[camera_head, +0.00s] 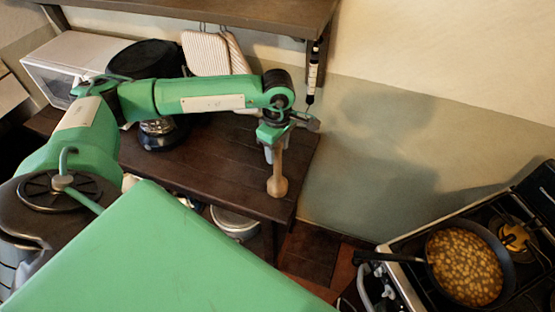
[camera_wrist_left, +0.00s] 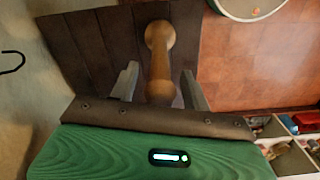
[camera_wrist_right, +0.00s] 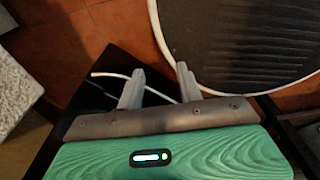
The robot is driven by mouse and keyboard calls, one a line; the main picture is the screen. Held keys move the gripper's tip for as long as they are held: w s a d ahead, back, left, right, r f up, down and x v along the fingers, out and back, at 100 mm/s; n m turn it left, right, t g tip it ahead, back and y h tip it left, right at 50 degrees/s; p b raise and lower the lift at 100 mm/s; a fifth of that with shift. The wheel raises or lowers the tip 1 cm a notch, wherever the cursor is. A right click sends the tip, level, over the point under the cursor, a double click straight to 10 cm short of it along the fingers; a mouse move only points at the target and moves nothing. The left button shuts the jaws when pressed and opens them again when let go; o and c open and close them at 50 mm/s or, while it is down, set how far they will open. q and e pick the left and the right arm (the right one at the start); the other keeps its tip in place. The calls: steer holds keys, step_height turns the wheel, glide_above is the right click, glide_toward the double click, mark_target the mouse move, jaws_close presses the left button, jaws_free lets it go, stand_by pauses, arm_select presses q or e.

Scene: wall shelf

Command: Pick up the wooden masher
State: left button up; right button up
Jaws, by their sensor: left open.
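The wooden masher (camera_head: 278,183) is light brown with a rounded, wider lower end. It appears to stand upright on the dark wooden table (camera_head: 235,180), near its right end. My left gripper (camera_head: 273,147) is at the masher's upper part, which it partly hides. In the left wrist view the masher (camera_wrist_left: 159,52) extends between the two open fingers (camera_wrist_left: 160,78), with gaps visible at both sides. My right gripper (camera_wrist_right: 160,70) shows only in the right wrist view, fingers apart and empty.
A black pot (camera_head: 150,58), a white toaster-oven-like box (camera_head: 70,65) and striped mitts (camera_head: 205,52) are behind my left arm. A shelf (camera_head: 240,12) overhangs the table, with a dark-handled utensil (camera_head: 313,72) hanging nearby. A stove with a filled pan (camera_head: 464,265) stands right.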

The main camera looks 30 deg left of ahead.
arm_select(q)
steer(key=shift+f, duration=1.1)
jaws_close()
arm_select(e)
steer(key=shift+d+r, duration=0.25)
steer(key=shift+r, duration=0.25)
